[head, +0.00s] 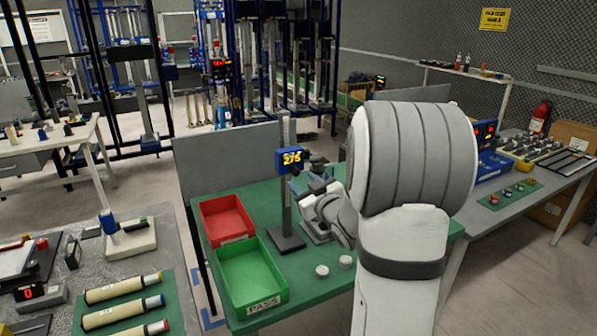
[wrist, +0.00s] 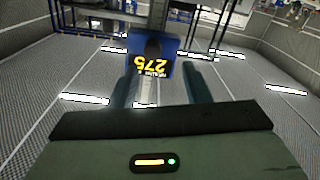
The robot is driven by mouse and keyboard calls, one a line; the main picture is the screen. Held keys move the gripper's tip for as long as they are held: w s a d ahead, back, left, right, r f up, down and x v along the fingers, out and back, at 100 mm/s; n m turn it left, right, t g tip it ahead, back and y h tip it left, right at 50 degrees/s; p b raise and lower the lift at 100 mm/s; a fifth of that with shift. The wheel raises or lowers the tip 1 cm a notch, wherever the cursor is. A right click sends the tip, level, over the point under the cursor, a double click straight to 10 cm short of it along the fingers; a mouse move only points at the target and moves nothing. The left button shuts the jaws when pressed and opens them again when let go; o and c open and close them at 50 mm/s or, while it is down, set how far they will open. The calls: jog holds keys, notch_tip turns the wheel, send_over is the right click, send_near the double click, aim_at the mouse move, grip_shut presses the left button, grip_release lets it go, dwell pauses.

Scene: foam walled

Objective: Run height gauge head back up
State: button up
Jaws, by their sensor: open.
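The height gauge stands on the green bench mat, with a grey column (head: 286,200) on a dark base (head: 286,239). Its blue gauge head (head: 290,160) is high on the column and its display reads 275 in yellow. In the wrist view the blue head (wrist: 165,78) shows its digits upside down. My gripper (head: 309,176) is just right of the head. In the wrist view my gripper (wrist: 160,72) is open, with one finger on each side of the head. I cannot tell whether the fingers touch it. My arm hides part of the bench.
A red tray (head: 203,224) and a green PASS tray (head: 221,279) lie left of the gauge. Two pale round pieces (head: 322,271) lie in front. A grey panel (head: 186,165) stands behind. A side bench (head: 543,190) is at right.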

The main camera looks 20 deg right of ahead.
aim_at(297, 172)
jog(key=w, duration=0.2)
jog(key=w+p, duration=0.1)
jog(key=w, duration=0.3)
jog(key=shift+w+d+p, duration=0.1)
jog(key=shift+d+p, duration=0.25)
grip_shut()
